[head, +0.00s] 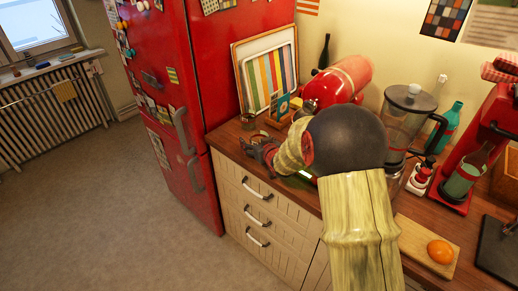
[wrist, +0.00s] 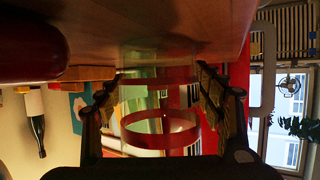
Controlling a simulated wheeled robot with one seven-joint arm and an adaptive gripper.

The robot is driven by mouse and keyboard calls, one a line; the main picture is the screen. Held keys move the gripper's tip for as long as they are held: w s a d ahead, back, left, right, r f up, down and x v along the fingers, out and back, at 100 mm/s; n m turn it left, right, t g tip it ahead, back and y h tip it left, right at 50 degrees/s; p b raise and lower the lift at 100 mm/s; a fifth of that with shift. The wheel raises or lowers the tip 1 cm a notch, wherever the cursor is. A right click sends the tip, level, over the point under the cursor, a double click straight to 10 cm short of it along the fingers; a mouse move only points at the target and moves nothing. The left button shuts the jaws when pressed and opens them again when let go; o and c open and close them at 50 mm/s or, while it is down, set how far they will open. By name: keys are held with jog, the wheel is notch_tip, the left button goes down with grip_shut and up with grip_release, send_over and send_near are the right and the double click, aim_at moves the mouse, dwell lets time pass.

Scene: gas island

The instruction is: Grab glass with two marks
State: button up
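A clear glass with two red bands (wrist: 160,140) stands on the wooden counter in the wrist view, which shows the scene upside down. My gripper (wrist: 158,88) is spread, with one dark finger on each side of the glass. The glass lies between the fingers, but I cannot tell whether the pads touch it. In the head view my gripper (head: 262,150) is low over the counter's left end, pointing left towards the fridge. A small clear shape (head: 248,121) shows just behind it there; its marks are too small to make out.
The red fridge (head: 160,90) stands left of the counter. A blender (head: 405,115), a red machine (head: 490,130) and a cutting board (head: 415,240) are to the right.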

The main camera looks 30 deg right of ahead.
jog(key=c, duration=1.3)
jog(key=shift+c, duration=0.3)
